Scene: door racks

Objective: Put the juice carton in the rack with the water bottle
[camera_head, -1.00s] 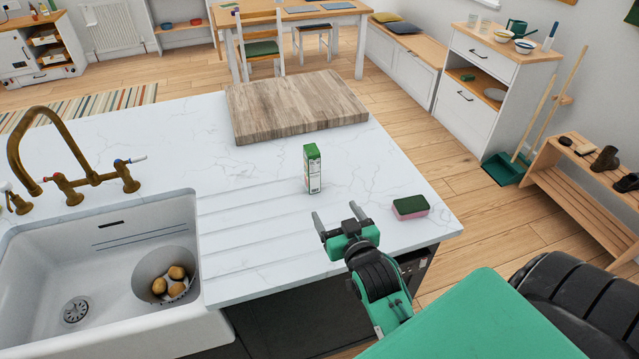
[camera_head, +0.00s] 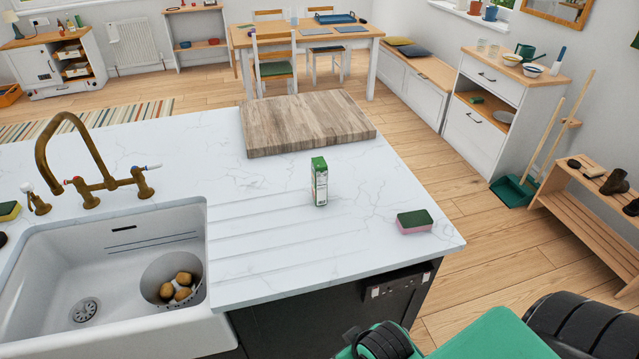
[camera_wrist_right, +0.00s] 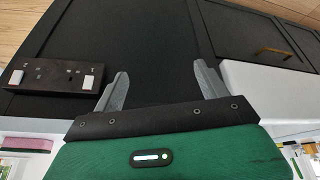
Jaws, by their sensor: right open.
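A small green and white juice carton (camera_head: 319,182) stands upright on the white marble worktop, right of the sink. My right gripper (camera_wrist_right: 160,85) is open and empty in the right wrist view, with a dark cabinet front beyond its fingers. In the head view only part of my right arm shows at the bottom edge, below the worktop's front edge, and its fingers are out of the picture. The carton stands apart from the gripper. My left gripper is not in view. I see no door rack or water bottle that I can make out.
A pink and green sponge (camera_head: 414,221) lies near the worktop's right corner. A wooden board (camera_head: 305,124) lies behind the carton. A socket plate (camera_wrist_right: 55,75) is on the cabinet front.

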